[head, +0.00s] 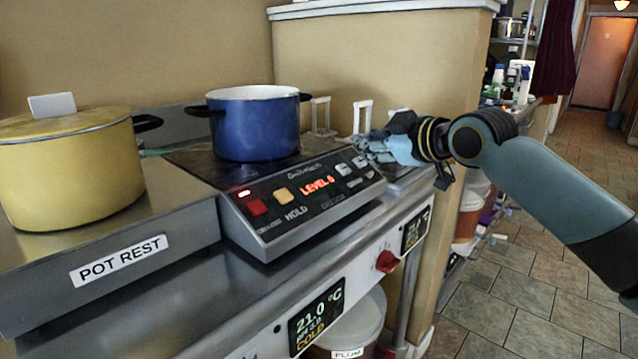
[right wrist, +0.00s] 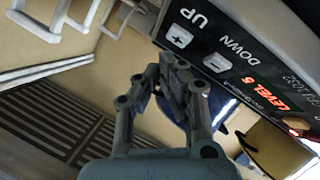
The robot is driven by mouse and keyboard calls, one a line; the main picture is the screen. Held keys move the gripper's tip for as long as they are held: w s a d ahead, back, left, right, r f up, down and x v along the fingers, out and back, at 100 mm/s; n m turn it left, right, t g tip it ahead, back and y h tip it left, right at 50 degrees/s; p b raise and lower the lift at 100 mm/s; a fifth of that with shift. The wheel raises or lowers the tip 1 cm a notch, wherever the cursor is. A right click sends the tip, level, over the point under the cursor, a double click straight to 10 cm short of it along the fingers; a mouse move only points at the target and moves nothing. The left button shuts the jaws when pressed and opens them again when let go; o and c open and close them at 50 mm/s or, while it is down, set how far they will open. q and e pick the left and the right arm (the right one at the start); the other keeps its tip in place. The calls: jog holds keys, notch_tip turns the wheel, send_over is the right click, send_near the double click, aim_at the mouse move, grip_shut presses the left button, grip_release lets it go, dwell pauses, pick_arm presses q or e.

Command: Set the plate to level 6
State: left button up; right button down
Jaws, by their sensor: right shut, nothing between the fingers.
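The hot plate's control panel (head: 310,200) faces me, with a lit red display (head: 317,186). It reads LEVEL and a digit that is unclear here; the display in the right wrist view (right wrist: 281,93) looks like LEVEL 5. Two pale buttons sit right of it: DOWN, minus (head: 343,169), and UP, plus (head: 360,161). They also show in the right wrist view as minus (right wrist: 213,61) and plus (right wrist: 181,37). My right gripper (head: 364,149) is shut and empty, close to the UP button; contact cannot be told. My left gripper is out of view.
A blue pot (head: 255,125) stands on the plate. A yellow lidded pot (head: 68,170) stands on the pot rest (head: 120,262) at left. A red button (head: 257,207) and a yellow one (head: 283,194) share the panel. A red knob (head: 387,261) is below.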

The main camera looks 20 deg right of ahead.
jog(key=shift+f, duration=0.1)
dwell(0.5)
jog(key=shift+w+a+f, duration=0.1)
jog(key=shift+w+f, duration=0.1)
jog(key=shift+f, duration=0.05)
jog(key=shift+w+a+f+b, duration=0.1)
jog(key=shift+w+f+b, duration=0.1)
jog(key=shift+f+b, duration=0.3)
dwell(0.6)
jog(key=shift+r, duration=0.15)
jog(key=shift+s+d+r+p, duration=0.2)
jog(key=shift+s+r+p, duration=0.25)
jog(key=shift+r+p, duration=0.45)
jog(key=shift+f, duration=0.15)
jog(key=s+r+p, duration=0.1)
jog(key=p, duration=0.1)
jog(key=r+p, duration=0.2)
jog(key=s+d+r+p, duration=0.1)
jog(key=r+p, duration=0.1)
jog(key=shift+s+r, duration=0.1)
jog(key=shift+s, duration=0.2)
